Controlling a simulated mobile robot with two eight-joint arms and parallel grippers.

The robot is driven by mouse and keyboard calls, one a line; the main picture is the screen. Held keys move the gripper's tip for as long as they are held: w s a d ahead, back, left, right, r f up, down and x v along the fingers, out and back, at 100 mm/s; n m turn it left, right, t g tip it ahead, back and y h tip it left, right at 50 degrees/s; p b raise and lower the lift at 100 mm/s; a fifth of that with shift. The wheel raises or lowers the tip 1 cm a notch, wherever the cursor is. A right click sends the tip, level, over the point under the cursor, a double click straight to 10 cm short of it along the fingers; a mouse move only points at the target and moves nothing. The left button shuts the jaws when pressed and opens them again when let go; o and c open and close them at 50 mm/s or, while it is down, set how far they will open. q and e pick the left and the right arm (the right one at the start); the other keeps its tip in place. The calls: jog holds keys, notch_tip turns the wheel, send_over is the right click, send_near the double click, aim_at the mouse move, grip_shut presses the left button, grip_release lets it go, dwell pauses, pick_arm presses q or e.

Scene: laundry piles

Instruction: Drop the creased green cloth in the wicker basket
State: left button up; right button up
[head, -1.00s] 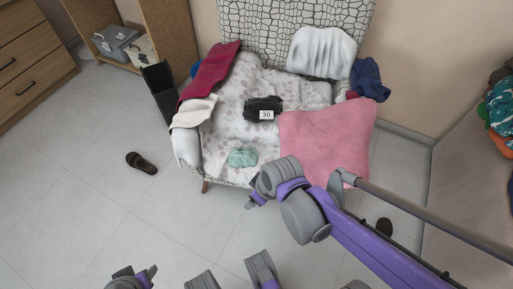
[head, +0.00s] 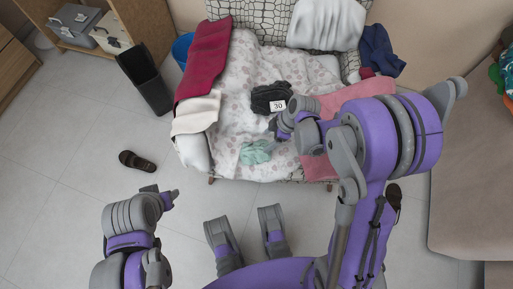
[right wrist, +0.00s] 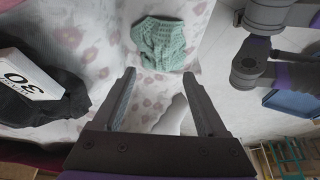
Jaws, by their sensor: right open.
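The creased green cloth (head: 256,152) lies crumpled near the front edge of the armchair's patterned seat cover. In the right wrist view the cloth (right wrist: 158,42) lies ahead of the fingertips, apart from them. My right gripper (head: 281,126) is above the seat, just right of and beyond the cloth in the head view. Its fingers (right wrist: 160,78) are open with nothing between them. My left gripper (head: 171,198) is low on the left over the floor, away from the cloth; its jaw opening is unclear. I cannot make out a wicker basket.
A black cloth (head: 266,97) with a card marked 30 lies on the seat. Red (head: 207,62) and cream (head: 196,115) cloths hang over the left armrest; a pink cloth (head: 345,96) lies right. A black bin (head: 146,80) and brown sandal (head: 137,161) stand on otherwise open floor at left.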

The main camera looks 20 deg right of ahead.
aim_at(256, 150)
jog(key=x, duration=0.3)
jog(key=shift+s+f+b, duration=0.1)
jog(key=shift+b, duration=0.25)
jog(key=shift+a+b+x, duration=0.15)
jog(key=shift+b+x, duration=0.35)
jog(key=shift+x, duration=1.1)
jog(key=shift+a+b+x, duration=0.1)
jog(key=shift+b+x, duration=0.35)
jog(key=shift+x, duration=1.1)
jog(key=shift+c, duration=0.2)
grip_shut()
